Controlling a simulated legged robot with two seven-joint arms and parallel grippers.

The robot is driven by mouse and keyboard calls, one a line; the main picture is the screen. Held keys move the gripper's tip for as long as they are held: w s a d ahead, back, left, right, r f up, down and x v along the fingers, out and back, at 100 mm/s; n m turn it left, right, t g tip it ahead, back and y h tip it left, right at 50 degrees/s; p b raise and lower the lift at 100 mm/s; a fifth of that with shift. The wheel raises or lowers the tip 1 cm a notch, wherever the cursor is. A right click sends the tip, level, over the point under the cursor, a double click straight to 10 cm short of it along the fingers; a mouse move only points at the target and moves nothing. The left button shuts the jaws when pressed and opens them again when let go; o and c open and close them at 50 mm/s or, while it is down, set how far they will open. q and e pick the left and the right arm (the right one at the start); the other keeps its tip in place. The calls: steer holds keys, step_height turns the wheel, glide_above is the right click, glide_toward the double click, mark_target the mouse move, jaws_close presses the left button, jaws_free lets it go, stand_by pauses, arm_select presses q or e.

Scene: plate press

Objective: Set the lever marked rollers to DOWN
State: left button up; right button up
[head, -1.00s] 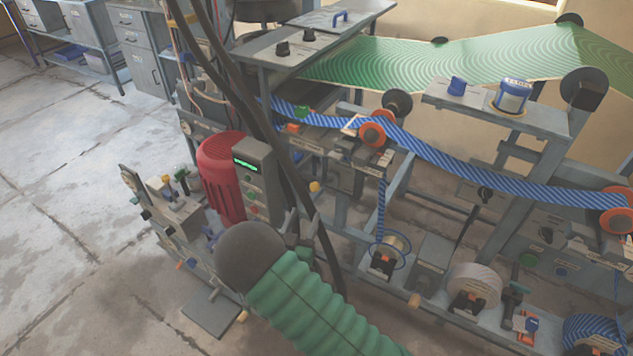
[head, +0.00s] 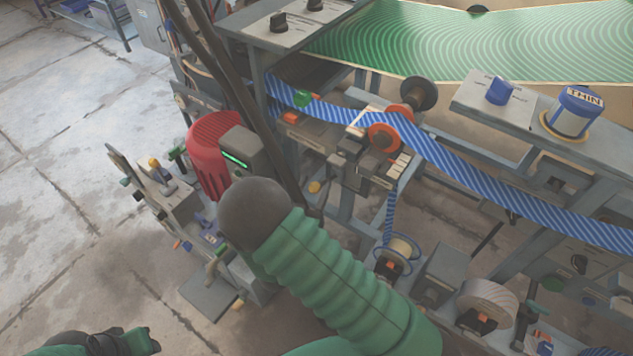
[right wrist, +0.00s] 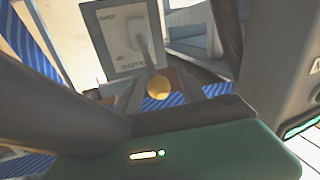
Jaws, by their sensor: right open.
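A yellow ball knob (right wrist: 158,87) shows in the right wrist view, between the two grey fingers of my right gripper (right wrist: 160,77). The fingers are open and apart; I cannot tell whether they touch the knob. In the head view a yellow knob (head: 314,187) sits on the press, just beyond my right arm. My right gripper is largely hidden there by that arm. Only a green and dark part of my left arm shows at the bottom left.
A red motor (head: 208,150) stands left of my right arm. Dark cables hang across the press. A blue striped web (head: 460,170) runs over an orange roller (head: 384,137). Small levers (head: 165,180) stand at the left end. The floor at left is clear.

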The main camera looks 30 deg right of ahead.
steer(key=shift+a, duration=0.2)
steer(key=shift+c, duration=1.9)
steer(key=shift+d, duration=0.45)
jaws_close()
steer(key=shift+a, duration=0.1)
steer(key=shift+a+f, duration=0.1)
